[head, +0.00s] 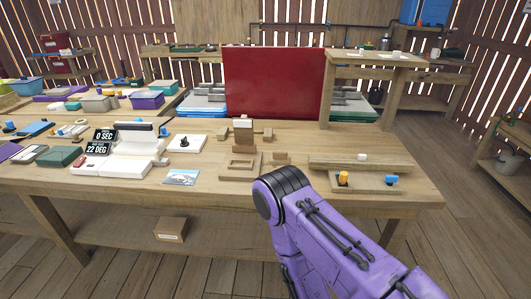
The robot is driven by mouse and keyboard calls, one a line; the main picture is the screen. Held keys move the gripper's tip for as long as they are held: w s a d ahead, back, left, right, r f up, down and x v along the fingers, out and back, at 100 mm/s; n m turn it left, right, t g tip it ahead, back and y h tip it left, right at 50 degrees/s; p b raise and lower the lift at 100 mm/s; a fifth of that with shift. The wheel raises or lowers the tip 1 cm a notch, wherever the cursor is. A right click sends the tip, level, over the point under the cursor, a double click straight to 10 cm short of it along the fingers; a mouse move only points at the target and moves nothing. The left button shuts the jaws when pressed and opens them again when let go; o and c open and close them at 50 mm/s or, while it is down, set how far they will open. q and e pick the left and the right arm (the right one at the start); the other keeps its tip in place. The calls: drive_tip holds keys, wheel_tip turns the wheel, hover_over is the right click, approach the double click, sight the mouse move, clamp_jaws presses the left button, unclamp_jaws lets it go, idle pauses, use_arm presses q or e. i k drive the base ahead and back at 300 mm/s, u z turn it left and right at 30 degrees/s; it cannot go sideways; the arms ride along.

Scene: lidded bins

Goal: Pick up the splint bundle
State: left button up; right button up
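I cannot pick out the splint bundle for certain; no item is clear enough at this size. My purple right arm comes in from the lower right, and its bend stands in front of the workbench (215,205). Neither of my grippers shows. A wooden tray (366,187) at the right of the bench holds a small orange item (343,178) and a small blue item (391,180). Several wooden blocks and a wooden frame (241,164) stand at the middle of the bench.
A white device (125,150) with dark displays stands at the left, near a dark green box (60,156). A picture card (182,177) lies near the front edge. A red panel (272,82) and a raised wooden shelf (375,60) rise behind. A cardboard box (171,229) sits below.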

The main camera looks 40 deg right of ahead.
sight(362, 163)
drive_tip(key=u, duration=1.7)
drive_tip(key=k, duration=1.45)
drive_tip(key=z, duration=1.5)
